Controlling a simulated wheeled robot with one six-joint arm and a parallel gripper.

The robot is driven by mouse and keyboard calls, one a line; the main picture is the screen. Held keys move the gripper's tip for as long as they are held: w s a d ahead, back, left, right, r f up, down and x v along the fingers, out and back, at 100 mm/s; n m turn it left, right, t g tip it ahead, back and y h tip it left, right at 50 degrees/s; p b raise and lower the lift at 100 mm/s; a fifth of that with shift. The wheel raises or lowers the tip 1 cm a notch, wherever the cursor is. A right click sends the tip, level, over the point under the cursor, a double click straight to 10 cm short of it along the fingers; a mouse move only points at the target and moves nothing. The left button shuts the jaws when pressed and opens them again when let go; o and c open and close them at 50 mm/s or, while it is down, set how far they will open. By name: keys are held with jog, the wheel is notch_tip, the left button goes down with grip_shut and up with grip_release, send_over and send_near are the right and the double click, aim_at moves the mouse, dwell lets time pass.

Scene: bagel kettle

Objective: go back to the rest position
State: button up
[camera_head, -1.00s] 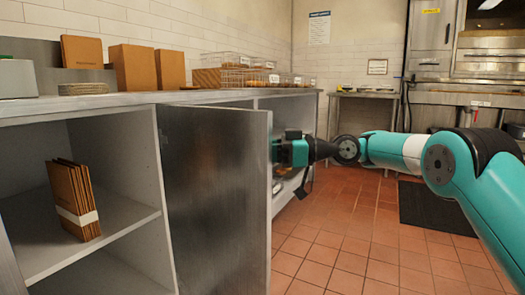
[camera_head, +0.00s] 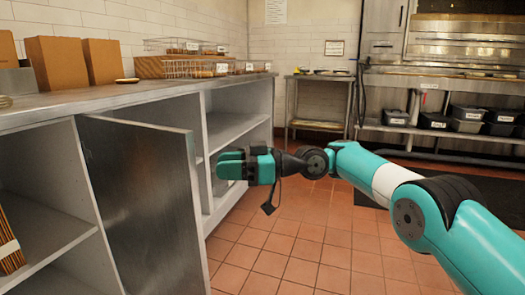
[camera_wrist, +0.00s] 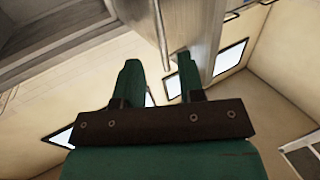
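My gripper (camera_head: 228,164) is at the right of the open metal cabinet door (camera_head: 150,205), in front of the open shelves under the counter. In the head view a gap of floor and shelving shows between it and the door. In the wrist view the two green fingers (camera_wrist: 158,75) stand apart with nothing held between them. My arm stretches in from the lower right, roughly level, above the tiled floor.
The long counter (camera_head: 150,92) carries brown boxes (camera_head: 58,62) and wire baskets (camera_head: 190,66). A steel side table (camera_head: 318,77) and a rack with dark bins (camera_head: 468,118) stand at the back. The red tiled floor (camera_head: 290,245) is clear.

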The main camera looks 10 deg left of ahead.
jog(key=shift+d, duration=0.15)
dwell(0.3)
jog(key=w+d+r+m+t+h, duration=0.1)
jog(key=d+r+m+t+h, duration=0.1)
jog(key=d+r+m+t, duration=0.25)
jog(key=s+d+r+m+t+h, duration=0.1)
jog(key=s+d+m+t+h, duration=0.1)
jog(key=s+d+m+h, duration=0.5)
jog(key=s+d+f+m+h, duration=0.2)
jog(key=s+d+f, duration=0.3)
jog(key=s+d, duration=0.6)
jog(key=s+d+f+m+h, duration=0.15)
jog(key=s+d+f, duration=0.35)
jog(key=s+d, duration=0.65)
notch_tip(320, 180, up, 37)
jog(key=p, duration=3.6)
jog(key=shift+w+a+g+p, duration=0.15)
jog(key=shift+w+g+p, duration=0.15)
jog(key=shift+w+g, duration=0.15)
